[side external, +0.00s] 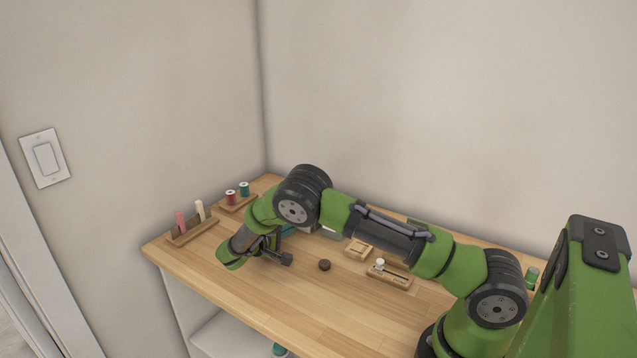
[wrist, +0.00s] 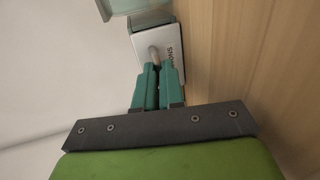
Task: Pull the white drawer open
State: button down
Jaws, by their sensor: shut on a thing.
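The white drawer front (wrist: 174,45), with dark lettering partly covered, shows in the wrist view beyond my fingertips. A small pale rounded handle (wrist: 153,53) stands out from it. My gripper (wrist: 153,70) has its two teal fingers close together at this handle, shut on it. A teal-grey casing (wrist: 150,8) lies behind the front at the top. I cannot tell how far the drawer is out. In the side view my gripper (side external: 288,231) is low over the left part of the table, and my wrist and forearm hide most of the drawer unit.
The wooden table (side external: 240,292) stands against the walls. A wooden rack (side external: 193,232) with pink and cream items and a tray with spools (side external: 238,194) are at the back left. A dark round piece (side external: 324,265) and small wooden trays (side external: 390,277) lie right of my gripper. The front left is clear.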

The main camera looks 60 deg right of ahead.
jog(key=v, duration=0.3)
jog(key=f+v, duration=0.1)
jog(key=v, duration=0.2)
jog(key=shift+a+f, duration=0.1)
jog(key=shift+a, duration=0.25)
jog(key=c, duration=1.3)
grip_release()
jog(key=shift+o, duration=0.2)
jog(key=v, duration=1.6)
jog(key=shift+a, duration=0.4)
